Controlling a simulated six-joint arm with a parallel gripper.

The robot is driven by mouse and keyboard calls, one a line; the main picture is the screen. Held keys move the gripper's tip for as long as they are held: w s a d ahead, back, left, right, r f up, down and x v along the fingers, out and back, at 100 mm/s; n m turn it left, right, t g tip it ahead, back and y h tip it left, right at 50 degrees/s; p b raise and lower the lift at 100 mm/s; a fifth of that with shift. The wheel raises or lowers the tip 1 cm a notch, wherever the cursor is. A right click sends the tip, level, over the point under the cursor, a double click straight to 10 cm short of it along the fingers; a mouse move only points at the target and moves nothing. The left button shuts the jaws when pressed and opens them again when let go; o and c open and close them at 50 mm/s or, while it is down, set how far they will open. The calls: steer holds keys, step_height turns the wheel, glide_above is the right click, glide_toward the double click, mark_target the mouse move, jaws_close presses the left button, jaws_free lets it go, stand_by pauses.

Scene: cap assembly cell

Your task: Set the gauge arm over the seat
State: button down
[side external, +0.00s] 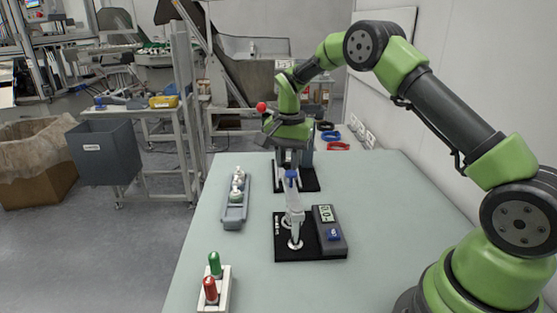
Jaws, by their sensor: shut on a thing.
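The gauge stands on a black base (311,255) in the middle of the table, with a grey display box (328,228) on its right. Its pale gauge arm (293,200) stands above the base's left part and reaches up and back toward my gripper. A blue part (291,174) shows at the arm's upper end. My gripper (291,167) is shut on the gauge arm at this blue part; its fingers are small and partly hidden. A pale round seat (287,222) shows on the base, partly covered by the arm.
Behind the gripper stands a press on a black base (309,184) with a red ball lever (261,107). A grey tray (234,212) of caps lies left. A white rack (220,291) holds green and red pieces in front. The table's right side (385,200) is clear.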

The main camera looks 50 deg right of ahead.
steer(key=shift+s+d+r+m, duration=0.1)
steer(key=shift+s+d+m, duration=0.15)
steer(key=shift+d+m, duration=0.15)
steer(key=c, duration=1)
jaws_free()
steer(key=shift+s, duration=0.1)
step_height(320, 180, up, 10)
steer(key=shift+f, duration=0.1)
